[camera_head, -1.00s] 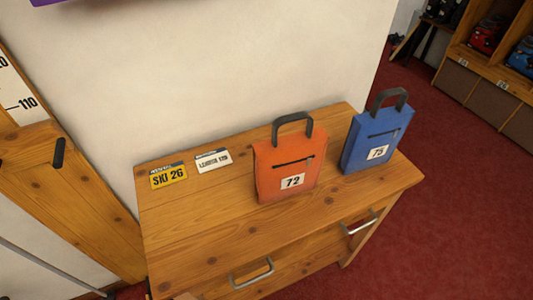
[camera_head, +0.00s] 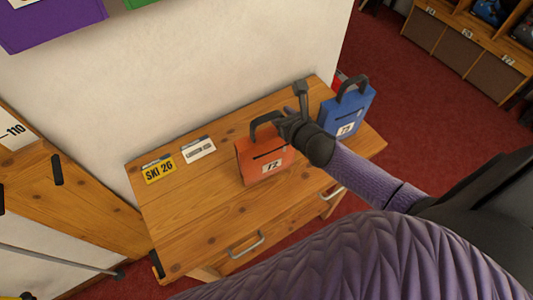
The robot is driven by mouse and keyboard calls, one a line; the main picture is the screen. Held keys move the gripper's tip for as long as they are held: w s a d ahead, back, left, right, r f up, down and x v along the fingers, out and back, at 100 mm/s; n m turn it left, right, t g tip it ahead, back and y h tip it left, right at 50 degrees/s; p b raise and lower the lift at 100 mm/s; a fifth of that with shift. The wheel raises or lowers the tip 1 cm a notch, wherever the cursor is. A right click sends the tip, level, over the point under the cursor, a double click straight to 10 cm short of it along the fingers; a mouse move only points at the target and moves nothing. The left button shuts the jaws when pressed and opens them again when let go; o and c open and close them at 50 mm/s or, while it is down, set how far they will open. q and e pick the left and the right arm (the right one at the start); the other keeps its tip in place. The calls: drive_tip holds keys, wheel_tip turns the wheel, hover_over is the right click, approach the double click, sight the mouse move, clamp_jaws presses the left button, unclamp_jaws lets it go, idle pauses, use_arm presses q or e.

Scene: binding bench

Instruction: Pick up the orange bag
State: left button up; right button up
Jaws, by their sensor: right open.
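The orange bag (camera_head: 262,160), with a dark handle and a white tag reading 72, stands upright on the wooden cabinet top (camera_head: 205,205). My right gripper (camera_head: 291,112) is open at the upper right of the bag, beside its handle. One finger points up and the other is close to the handle. I cannot tell whether it touches the handle. The gripper and wrist hide the area just right of the bag. My left gripper is not in view.
A blue bag (camera_head: 347,112) stands close to the right of my gripper. A yellow ski card (camera_head: 158,171) and a white card (camera_head: 199,149) lie at the back left of the top. The front left of the top is clear. Purple bag (camera_head: 55,22) hangs at upper left.

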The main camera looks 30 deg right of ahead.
drive_tip(key=shift+x, duration=0.75)
drive_tip(key=shift+s, duration=0.1)
clamp_jaws()
idle(0.7)
